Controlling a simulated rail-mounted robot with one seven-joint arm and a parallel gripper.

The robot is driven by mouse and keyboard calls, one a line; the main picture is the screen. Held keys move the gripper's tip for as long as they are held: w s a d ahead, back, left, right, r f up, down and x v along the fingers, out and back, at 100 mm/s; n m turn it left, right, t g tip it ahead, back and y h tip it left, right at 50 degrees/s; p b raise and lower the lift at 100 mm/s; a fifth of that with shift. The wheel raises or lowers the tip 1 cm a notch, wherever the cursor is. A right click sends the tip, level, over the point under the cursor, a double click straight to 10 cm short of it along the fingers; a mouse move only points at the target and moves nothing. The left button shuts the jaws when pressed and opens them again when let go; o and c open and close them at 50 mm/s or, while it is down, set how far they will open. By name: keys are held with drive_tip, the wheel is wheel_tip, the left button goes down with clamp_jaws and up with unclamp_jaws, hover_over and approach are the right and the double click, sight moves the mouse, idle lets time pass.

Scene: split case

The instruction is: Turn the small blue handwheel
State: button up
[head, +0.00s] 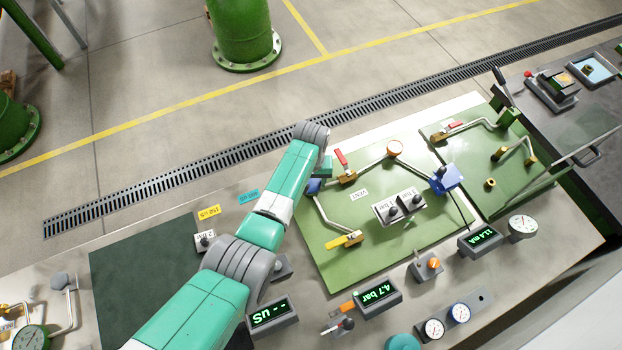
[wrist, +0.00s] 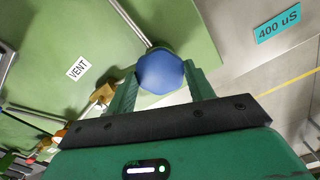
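The small blue handwheel (head: 314,187) is at the left edge of the green panel (head: 355,262), at the top of a bent pipe. In the wrist view the rounded, many-sided blue handwheel (wrist: 161,73) lies between the two green fingers of my gripper (wrist: 161,76). The fingers are spread, one on each side of it. I cannot tell whether either finger touches it. In the head view my gripper (head: 322,168) is just above the handwheel, and my wrist hides part of the surroundings.
A red-handled valve (head: 341,158) stands close right of my gripper. A yellow-handled valve (head: 346,240) is lower on the panel. A larger blue fitting (head: 445,179) is at the panel's right. A "400 uS" label (wrist: 279,25) lies on the bench beside the panel.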

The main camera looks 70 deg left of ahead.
sight(311, 183)
drive_tip(key=n, duration=0.4)
drive_tip(key=shift+n, duration=0.4)
drive_tip(key=o, duration=1)
wheel_tip(311, 183, up, 8)
drive_tip(key=shift+f+p, duration=0.1)
drive_tip(key=shift+p, duration=0.65)
